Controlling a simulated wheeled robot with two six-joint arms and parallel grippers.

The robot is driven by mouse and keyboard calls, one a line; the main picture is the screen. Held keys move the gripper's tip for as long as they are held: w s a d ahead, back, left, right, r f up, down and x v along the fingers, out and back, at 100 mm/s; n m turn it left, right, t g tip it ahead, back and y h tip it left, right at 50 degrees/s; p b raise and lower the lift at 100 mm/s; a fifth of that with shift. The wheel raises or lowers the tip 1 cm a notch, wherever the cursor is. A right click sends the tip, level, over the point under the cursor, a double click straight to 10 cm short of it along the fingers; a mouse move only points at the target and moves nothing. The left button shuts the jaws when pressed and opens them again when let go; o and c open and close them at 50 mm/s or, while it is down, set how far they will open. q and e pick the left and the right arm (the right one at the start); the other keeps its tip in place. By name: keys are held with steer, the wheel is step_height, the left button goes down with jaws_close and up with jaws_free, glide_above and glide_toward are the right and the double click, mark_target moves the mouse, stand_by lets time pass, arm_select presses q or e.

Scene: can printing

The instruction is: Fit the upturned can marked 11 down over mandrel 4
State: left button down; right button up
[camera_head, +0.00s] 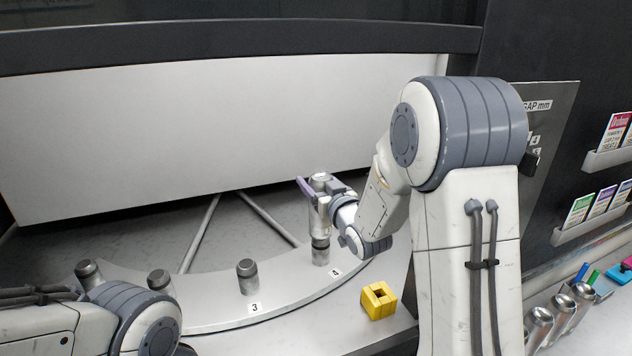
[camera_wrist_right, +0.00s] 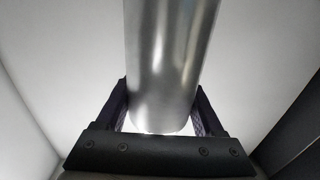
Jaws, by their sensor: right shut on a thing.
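A silver can (camera_head: 321,180) is held upright between the fingers of my right gripper (camera_head: 320,190). In the right wrist view the plain shiny can wall (camera_wrist_right: 168,60) stands between the two dark fingers (camera_wrist_right: 161,112); no number is readable on it. Below it in the head view, a metal mandrel (camera_head: 320,256) with a dark band stands on the curved plate (camera_head: 210,316), beside a small label that seems to read 4. The can looks lined up above this mandrel. I cannot tell whether its lower end touches the mandrel top. My left gripper is out of view.
Mandrel 3 (camera_head: 247,277) and two more mandrels (camera_head: 160,282) stand bare along the plate to the left. A yellow block (camera_head: 378,300) sits right of mandrel 4. Metal cups (camera_head: 540,322) and card racks (camera_head: 592,218) are at the right. A white panel (camera_head: 200,135) rises behind.

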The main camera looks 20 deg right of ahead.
mark_target(326, 226)
steer(key=shift+b, duration=0.9)
stand_by(1.5)
steer(key=shift+f+b, duration=4.65)
steer(key=shift+b, duration=0.25)
steer(key=o, duration=1.3)
steer(key=shift+r, duration=0.1)
steer(key=s+b, duration=0.1)
steer(key=s, duration=0.2)
steer(key=s+b, duration=0.1)
steer(key=s, duration=0.2)
steer(key=s+b, duration=0.2)
steer(key=s, duration=0.1)
steer(key=shift+d, duration=0.4)
steer(key=shift+s+b, duration=0.4)
steer(key=shift+s, duration=0.35)
